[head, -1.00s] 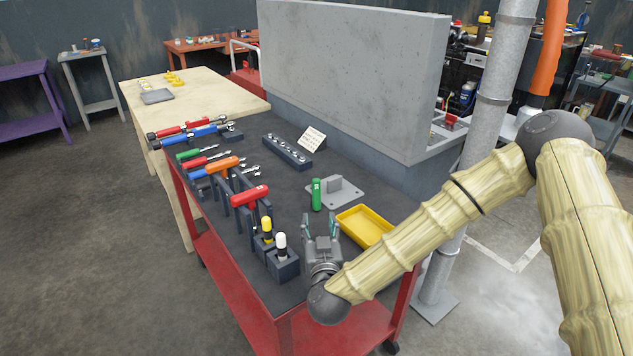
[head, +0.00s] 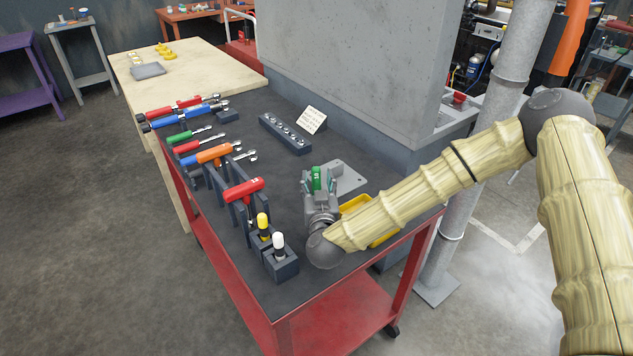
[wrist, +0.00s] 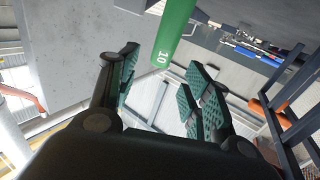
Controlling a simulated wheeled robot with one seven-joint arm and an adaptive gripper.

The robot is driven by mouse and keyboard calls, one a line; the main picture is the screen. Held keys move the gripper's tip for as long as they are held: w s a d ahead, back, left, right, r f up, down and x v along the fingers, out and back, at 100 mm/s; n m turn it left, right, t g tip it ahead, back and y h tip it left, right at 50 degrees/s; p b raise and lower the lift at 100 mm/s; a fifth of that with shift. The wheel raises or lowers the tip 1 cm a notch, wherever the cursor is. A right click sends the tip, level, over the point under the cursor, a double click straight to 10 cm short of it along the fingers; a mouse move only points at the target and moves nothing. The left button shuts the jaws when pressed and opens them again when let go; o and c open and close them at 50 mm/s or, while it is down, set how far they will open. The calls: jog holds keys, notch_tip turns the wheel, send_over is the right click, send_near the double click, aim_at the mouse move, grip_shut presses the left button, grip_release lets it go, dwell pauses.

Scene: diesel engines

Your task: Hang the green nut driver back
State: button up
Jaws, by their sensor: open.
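The green nut driver (head: 316,179), marked 10, is on the dark top of the red cart, at the front left of a grey plate. My gripper (head: 317,187) is open, its fingers reaching toward the near end of the green handle. In the wrist view the green handle (wrist: 174,35) shows just beyond and between the open fingertips (wrist: 160,78); I see no grip on it. Its shaft is hidden. Yellow (head: 263,222) and white (head: 279,241) handled drivers stand upright in dark holder blocks (head: 282,266) at the cart's near left edge.
A red T-handle (head: 243,189) and an orange T-handle (head: 214,153) hang on dark racks at the left. The grey plate (head: 350,181) with an upright block and a yellow tray (head: 356,205) are close on the right. A socket rail (head: 285,135) lies farther back.

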aim_at(317, 169)
jog(key=w+p, duration=0.1)
jog(key=w, duration=0.1)
jog(key=w+p, duration=0.1)
jog(key=shift+w+r, duration=0.4)
jog(key=shift+w+a, duration=0.15)
jog(key=shift+w, duration=0.55)
jog(key=shift+f, duration=0.1)
grip_shut()
